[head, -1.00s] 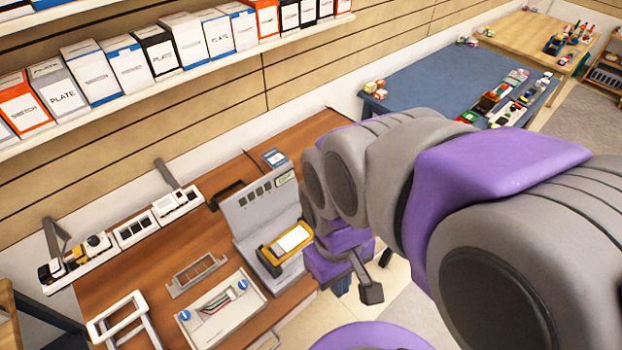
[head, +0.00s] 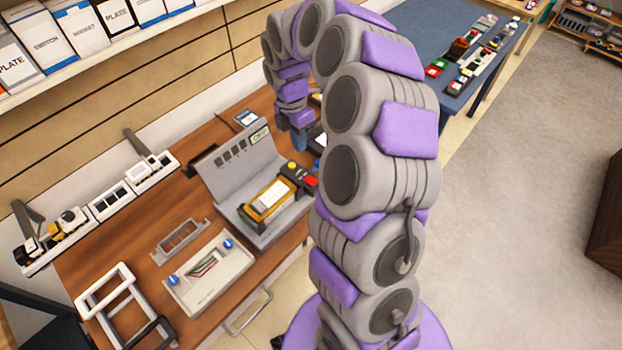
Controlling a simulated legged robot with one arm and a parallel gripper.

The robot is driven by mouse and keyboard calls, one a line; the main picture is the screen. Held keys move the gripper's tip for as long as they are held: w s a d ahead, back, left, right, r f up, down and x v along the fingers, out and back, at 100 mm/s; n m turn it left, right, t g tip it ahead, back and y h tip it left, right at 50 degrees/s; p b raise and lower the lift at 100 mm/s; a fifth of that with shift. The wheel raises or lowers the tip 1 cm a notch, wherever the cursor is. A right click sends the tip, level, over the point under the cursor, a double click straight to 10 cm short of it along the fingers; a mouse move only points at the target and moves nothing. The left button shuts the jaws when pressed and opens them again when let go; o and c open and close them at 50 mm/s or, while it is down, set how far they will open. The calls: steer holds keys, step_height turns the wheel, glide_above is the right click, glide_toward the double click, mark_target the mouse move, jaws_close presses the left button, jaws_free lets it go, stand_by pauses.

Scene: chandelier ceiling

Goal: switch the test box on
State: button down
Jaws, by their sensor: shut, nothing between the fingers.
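The frame does not label which unit is the test box. A dark box with a yellow button and a red part (head: 304,178) stands at the right of the wooden bench, beside a grey sloped stand (head: 232,163). A yellow device with a pale face (head: 268,200) rests on the stand's base. A white panel box with two blue knobs (head: 208,275) lies in front of it, to the left. My gripper (head: 299,138) is shut and empty, pointing down above the bench's right end, behind the dark box. My arm hides part of that area, and the fingertips are small.
A grey slotted frame (head: 180,238) and a white open frame (head: 112,300) lie on the bench (head: 120,240). A rail of small units (head: 110,203) runs along the wall. A blue table (head: 425,40) with toys stands behind.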

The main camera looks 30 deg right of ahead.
mark_target(313, 182)
steer(key=shift+n, duration=0.8)
steer(key=d+f+b, duration=0.1)
steer(key=f, duration=0.4)
steer(key=d+f+b, duration=0.1)
steer(key=f, duration=0.4)
steer(key=d+f+b, duration=0.1)
steer(key=f, duration=0.4)
steer(key=shift+s+d+f+b, duration=0.3)
steer(key=shift+s+d+b, duration=0.05)
steer(key=shift+d+b, duration=0.05)
steer(key=shift+a+f, duration=0.15)
steer(key=shift+f, duration=0.35)
